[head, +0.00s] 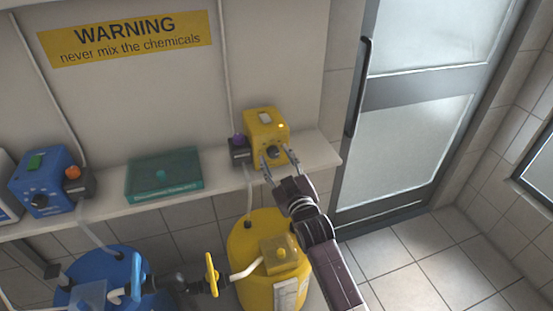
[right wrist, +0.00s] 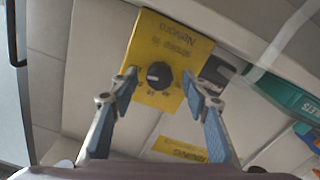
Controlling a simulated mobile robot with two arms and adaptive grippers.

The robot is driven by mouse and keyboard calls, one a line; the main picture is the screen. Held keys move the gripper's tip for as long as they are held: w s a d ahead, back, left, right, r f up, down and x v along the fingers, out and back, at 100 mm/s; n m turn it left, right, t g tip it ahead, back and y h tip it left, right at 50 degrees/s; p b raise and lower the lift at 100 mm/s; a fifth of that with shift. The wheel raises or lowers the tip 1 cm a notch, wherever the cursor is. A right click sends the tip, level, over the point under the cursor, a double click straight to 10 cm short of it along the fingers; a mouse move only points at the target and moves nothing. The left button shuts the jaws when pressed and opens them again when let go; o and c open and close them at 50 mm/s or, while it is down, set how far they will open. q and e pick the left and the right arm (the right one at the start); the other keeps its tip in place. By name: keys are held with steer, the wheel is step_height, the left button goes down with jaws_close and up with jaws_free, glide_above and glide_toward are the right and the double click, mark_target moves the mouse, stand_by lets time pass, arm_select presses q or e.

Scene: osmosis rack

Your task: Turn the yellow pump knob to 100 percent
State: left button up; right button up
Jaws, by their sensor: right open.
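The yellow pump (head: 267,128) stands on the white shelf near its right end. Its black round knob (head: 274,151) is on the front face. In the right wrist view the yellow pump face (right wrist: 165,40) shows the dark knob (right wrist: 159,75) with a scale around it, too small to read. My right gripper (head: 279,158) is open in front of the pump. In the right wrist view its two fingertips (right wrist: 159,80) stand to either side of the knob, with visible gaps. I cannot tell whether they touch the pump face. My left gripper is not in view.
A purple-knobbed dark box (head: 239,149) sits left of the pump. A green case (head: 163,175) and a blue pump (head: 45,180) stand further left on the shelf (head: 215,183). Yellow (head: 240,262) and blue (head: 92,268) barrels stand below. Open floor (head: 410,260) lies right.

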steer(key=v, duration=1.2)
stand_by(0.3)
